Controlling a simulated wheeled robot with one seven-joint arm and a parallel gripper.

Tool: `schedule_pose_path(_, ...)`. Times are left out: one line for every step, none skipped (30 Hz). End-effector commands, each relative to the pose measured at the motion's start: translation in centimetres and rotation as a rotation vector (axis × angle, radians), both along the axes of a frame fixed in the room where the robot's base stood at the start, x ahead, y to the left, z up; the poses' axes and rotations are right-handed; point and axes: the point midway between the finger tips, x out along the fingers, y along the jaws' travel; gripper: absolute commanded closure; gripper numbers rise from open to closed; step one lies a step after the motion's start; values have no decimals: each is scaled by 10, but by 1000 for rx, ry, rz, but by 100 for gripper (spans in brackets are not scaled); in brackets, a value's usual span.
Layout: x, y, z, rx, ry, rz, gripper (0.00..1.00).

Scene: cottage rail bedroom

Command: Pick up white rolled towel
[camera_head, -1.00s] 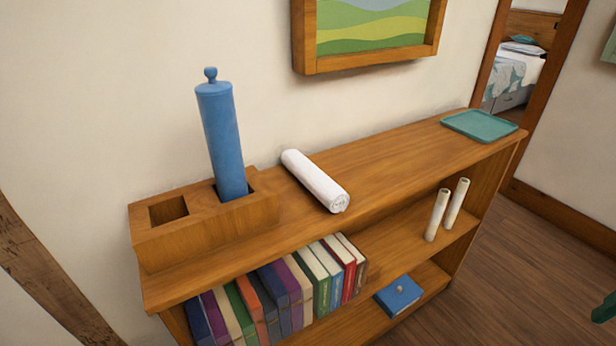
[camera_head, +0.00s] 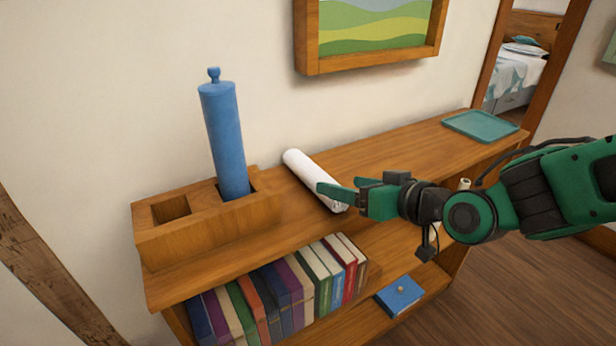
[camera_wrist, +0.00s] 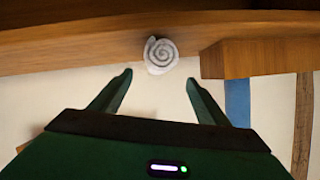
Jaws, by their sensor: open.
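The white rolled towel (camera_head: 309,172) lies on the top of the wooden shelf, with one end toward the wall and the other toward the front edge. My gripper (camera_head: 338,190) has come in from the right and is at the towel's near end, covering part of it in the head view. In the wrist view the towel's spiral end (camera_wrist: 160,55) faces the camera, centred beyond the two fingertips. My gripper (camera_wrist: 158,80) is open there, with nothing between the fingers. Whether a finger touches the towel cannot be told.
A wooden holder (camera_head: 165,245) with a blue cylinder (camera_head: 224,140) in one socket and an empty second socket stands left of the towel. A teal tray (camera_head: 482,126) lies at the shelf's far right. A framed picture (camera_head: 375,60) hangs above.

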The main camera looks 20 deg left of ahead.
Motion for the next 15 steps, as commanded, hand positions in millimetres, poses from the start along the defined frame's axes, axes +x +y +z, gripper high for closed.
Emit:
schedule_pose_path(3,6,-4,0,4,3,31)
schedule_pose_path(5,9,-5,0,3,3,31)
schedule_pose_path(8,13,-7,0,4,3,31)
schedule_pose_path(10,16,-9,0,4,3,31)
schedule_pose_path(12,19,-10,-1,3,2,31)
schedule_pose_path(15,22,-11,0,3,1,31)
schedule_pose_path(17,24,-12,-1,2,1,31)
schedule_pose_path(18,26,-13,-1,2,0,31)
schedule_pose_path(19,28,-15,-2,1,0,31)
schedule_pose_path(20,29,-15,-3,2,0,31)
schedule_pose_path(21,30,-16,-2,1,0,31)
schedule_pose_path(21,31,-16,-2,1,0,31)
schedule_pose_path(22,31,-16,-2,1,0,31)
schedule_pose_path(23,32,-16,-2,1,0,31)
schedule_pose_path(24,34,-17,-2,1,0,31)
